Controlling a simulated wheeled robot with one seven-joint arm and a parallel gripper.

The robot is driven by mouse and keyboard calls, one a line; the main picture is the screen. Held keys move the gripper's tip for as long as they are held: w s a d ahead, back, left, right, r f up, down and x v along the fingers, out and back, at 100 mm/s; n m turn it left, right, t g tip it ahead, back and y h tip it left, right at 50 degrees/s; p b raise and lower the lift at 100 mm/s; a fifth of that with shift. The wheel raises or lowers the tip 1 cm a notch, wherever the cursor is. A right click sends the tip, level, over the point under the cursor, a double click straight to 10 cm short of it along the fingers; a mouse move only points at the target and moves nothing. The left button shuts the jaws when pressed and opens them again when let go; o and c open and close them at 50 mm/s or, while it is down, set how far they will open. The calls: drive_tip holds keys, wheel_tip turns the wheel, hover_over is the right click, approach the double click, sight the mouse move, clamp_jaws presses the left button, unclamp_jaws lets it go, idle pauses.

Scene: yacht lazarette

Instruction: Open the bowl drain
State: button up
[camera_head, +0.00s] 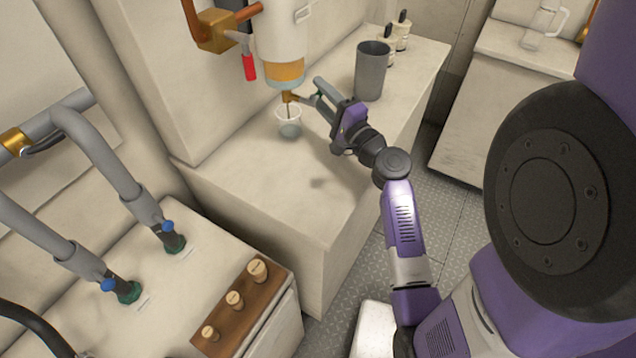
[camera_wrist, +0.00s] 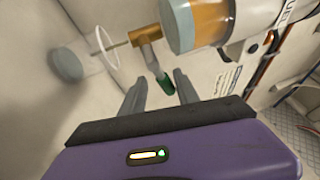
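The filter's amber bowl (camera_head: 285,71) hangs under a white canister; it also shows in the wrist view (camera_wrist: 212,22). Below it is a brass drain valve (camera_head: 289,96), seen close in the wrist view (camera_wrist: 147,34), with a green-tipped lever (camera_wrist: 165,84). A thin line runs from the valve into a clear cup (camera_head: 289,128); I cannot tell whether it is a tube or liquid. The cup also shows in the wrist view (camera_wrist: 70,62). My gripper (camera_wrist: 160,80) is open, its fingertips on either side of the lever's green end. Contact is not clear.
A grey tumbler (camera_head: 371,70) and small bottles (camera_head: 402,32) stand behind my gripper on the pale bench (camera_head: 260,180). A red-handled valve (camera_head: 249,66) is left of the canister. Grey hoses and a wooden plug rack (camera_head: 243,310) are at lower left. The bench front is clear.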

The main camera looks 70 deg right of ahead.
drive_tip(key=s+a+f+g+b, duration=0.1)
drive_tip(key=s, duration=0.2)
drive_tip(key=s+a+g+h+b, duration=0.1)
drive_tip(key=s, duration=0.1)
drive_tip(key=s+f+n+g+h, duration=0.1)
drive_tip(key=s, duration=0.2)
drive_tip(key=shift+s+a+f+b, duration=0.35)
drive_tip(key=shift+a+b, duration=0.05)
drive_tip(key=shift+s+a+f+n+g, duration=0.2)
drive_tip(key=shift+n+g, duration=0.1)
drive_tip(key=shift+g, duration=0.1)
drive_tip(key=a+n+p, duration=0.1)
drive_tip(key=a+n, duration=0.1)
drive_tip(key=a, duration=0.1)
drive_tip(key=a+n+p, duration=0.1)
drive_tip(key=a+n, duration=0.1)
drive_tip(key=a, duration=0.1)
drive_tip(key=w+a+n, duration=0.1)
drive_tip(key=a+n, duration=0.1)
drive_tip(key=a, duration=0.1)
drive_tip(key=shift+a+f+g+y+p, duration=0.25)
drive_tip(key=shift+f+g+y+p, duration=0.05)
drive_tip(key=shift+y+p, duration=0.1)
drive_tip(key=a+r+n+t+y+p, duration=0.3)
drive_tip(key=a+n, duration=0.7)
drive_tip(key=a, duration=0.6)
drive_tip(key=shift+s+a+r+n+y+p, duration=0.15)
drive_tip(key=shift+a+r+n+y+p, duration=0.25)
drive_tip(key=shift+r+y, duration=0.5)
drive_tip(key=shift+d, duration=0.1)
